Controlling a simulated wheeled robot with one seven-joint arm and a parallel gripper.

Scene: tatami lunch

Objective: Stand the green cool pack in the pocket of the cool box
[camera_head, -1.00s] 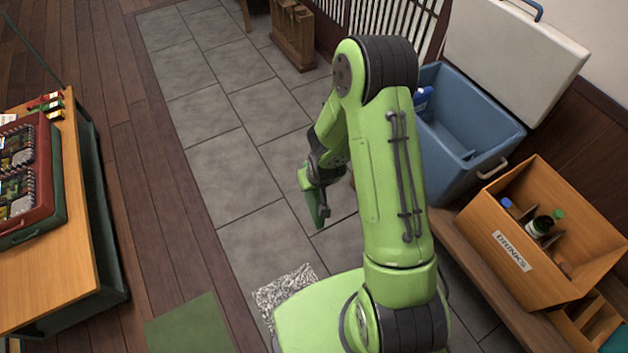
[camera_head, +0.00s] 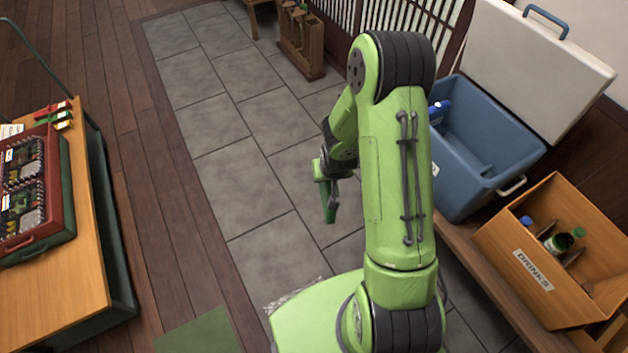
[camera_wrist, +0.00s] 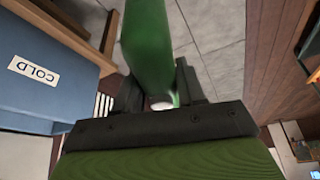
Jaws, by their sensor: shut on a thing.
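My gripper (camera_wrist: 160,95) is shut on the green cool pack (camera_wrist: 147,45), which extends out from between the fingers in the wrist view. In the head view the green cool pack (camera_head: 330,205) hangs below my wrist over the grey tile floor, left of my arm. The blue cool box (camera_head: 485,125) stands open at the right with its white lid (camera_head: 540,65) raised. A blue-capped bottle (camera_head: 438,110) is inside near its left end. A partition shows inside, but my arm hides part of the box. In the wrist view the box's side (camera_wrist: 45,70) bears a COLD label.
A wooden drinks crate (camera_head: 535,282) with bottles stands right of the cool box on a low bench (camera_head: 468,258). A cart (camera_head: 75,270) with a red-rimmed tray of lunch items is at the left. The tile floor between is largely clear.

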